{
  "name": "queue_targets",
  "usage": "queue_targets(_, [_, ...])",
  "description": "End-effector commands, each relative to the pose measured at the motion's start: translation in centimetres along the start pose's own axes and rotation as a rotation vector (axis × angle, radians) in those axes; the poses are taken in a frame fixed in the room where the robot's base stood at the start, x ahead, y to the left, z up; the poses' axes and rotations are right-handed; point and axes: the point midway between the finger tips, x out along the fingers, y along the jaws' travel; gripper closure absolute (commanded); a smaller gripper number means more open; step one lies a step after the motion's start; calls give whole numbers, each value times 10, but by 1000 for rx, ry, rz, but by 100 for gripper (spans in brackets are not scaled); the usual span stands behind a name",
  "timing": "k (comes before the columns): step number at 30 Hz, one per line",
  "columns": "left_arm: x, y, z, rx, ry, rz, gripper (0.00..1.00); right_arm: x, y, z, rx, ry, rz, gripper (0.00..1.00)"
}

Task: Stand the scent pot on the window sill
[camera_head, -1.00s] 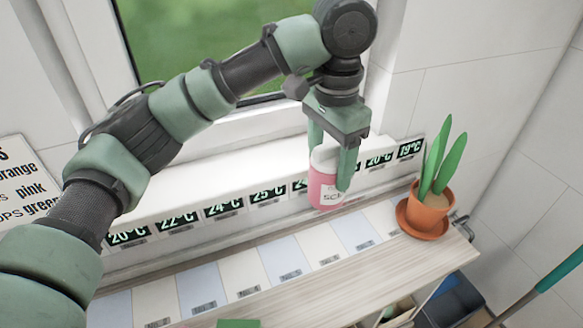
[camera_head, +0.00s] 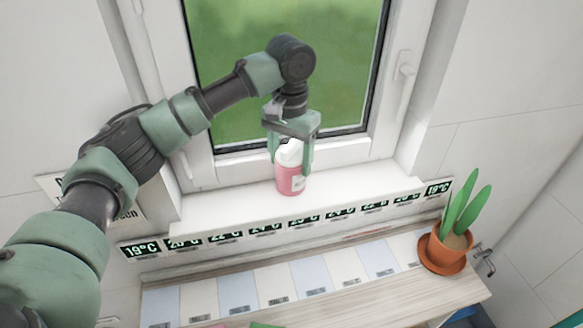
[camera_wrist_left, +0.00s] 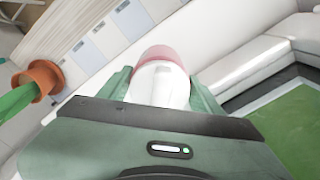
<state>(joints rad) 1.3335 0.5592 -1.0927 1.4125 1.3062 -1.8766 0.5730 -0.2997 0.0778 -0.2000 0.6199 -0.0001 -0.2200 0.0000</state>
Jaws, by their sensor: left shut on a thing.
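The scent pot (camera_head: 290,181) is pink with a white top and a pale label. My left gripper (camera_head: 291,160) is shut on its upper part from above, and the pot is upright. In the left wrist view the pot (camera_wrist_left: 161,84) sits between the two green fingers. The white window sill (camera_head: 225,207) runs below the window. The pot is over the sill, near its middle; I cannot tell whether its base touches. My right gripper is not in view.
A potted plant (camera_head: 445,249) in an orange pot stands at the right end of the wooden shelf (camera_head: 400,292) below. Temperature displays (camera_head: 263,229) line the sill's front edge. The window frame (camera_head: 340,150) rises behind. The sill is clear on both sides.

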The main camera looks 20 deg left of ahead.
Motion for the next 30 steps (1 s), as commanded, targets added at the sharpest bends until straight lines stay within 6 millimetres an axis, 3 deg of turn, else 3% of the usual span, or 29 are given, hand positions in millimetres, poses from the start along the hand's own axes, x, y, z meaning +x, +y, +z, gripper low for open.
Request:
queue_targets(9, [35,0,0,1,1,0,100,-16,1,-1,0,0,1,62])
queue_targets(20, [39,0,0,2,1,0,100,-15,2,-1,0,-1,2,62])
queue_targets(21, [40,0,0,2,1,0,26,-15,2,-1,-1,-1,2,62])
queue_targets(30, [39,0,0,2,1,0,26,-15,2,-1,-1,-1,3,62])
